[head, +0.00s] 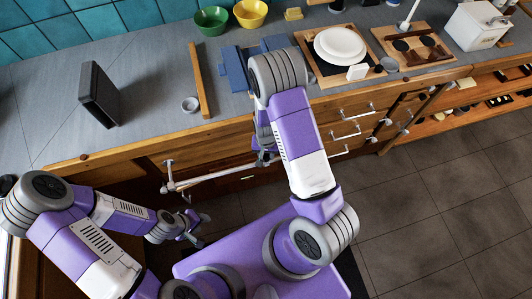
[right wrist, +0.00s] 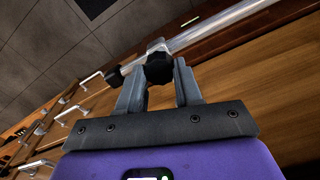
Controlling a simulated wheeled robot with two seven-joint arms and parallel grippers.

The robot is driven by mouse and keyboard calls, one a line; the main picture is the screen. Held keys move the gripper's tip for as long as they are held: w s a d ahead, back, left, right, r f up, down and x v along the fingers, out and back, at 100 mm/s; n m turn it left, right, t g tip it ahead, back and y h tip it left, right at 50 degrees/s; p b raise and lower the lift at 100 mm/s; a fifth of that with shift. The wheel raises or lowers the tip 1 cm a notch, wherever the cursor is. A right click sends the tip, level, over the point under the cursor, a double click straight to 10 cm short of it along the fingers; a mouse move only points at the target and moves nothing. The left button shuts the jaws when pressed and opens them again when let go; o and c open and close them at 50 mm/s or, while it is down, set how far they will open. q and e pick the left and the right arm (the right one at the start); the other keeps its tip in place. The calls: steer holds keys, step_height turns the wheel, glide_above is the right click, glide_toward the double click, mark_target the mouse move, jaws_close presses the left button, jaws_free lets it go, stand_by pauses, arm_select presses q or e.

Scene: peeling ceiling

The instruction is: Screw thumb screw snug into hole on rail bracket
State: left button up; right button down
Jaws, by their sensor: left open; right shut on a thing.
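A metal rail (head: 215,178) runs along the cabinet front below the counter edge; it also shows in the right wrist view (right wrist: 220,26). My right gripper (head: 262,158) is at the rail's right end, partly hidden by my arm. In the right wrist view, my right gripper (right wrist: 158,88) is shut on a black knob, which looks like the thumb screw (right wrist: 158,68). The bracket's hole and the screw's thread are hidden, so I cannot tell how deep the screw sits. My left gripper (head: 196,232) is open and empty, low and left, away from the rail.
Drawers with bar handles (head: 345,130) are right of the rail. The counter (head: 150,70) above holds a dark upright panel (head: 100,95), a wooden strip (head: 201,80), a small white cup (head: 189,104), bowls, and boards. Dark floor tiles (head: 430,210) are clear at right.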

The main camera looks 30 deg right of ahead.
steer(key=m, duration=0.4)
steer(key=shift+m, duration=0.4)
steer(key=m+p, duration=0.1)
steer(key=m, duration=0.3)
steer(key=shift+f+m, duration=0.15)
steer(key=shift+m, duration=0.25)
steer(key=m+p, duration=0.1)
steer(key=m, duration=0.2)
steer(key=shift+s, duration=0.1)
steer(key=c, duration=0.7)
jaws_free()
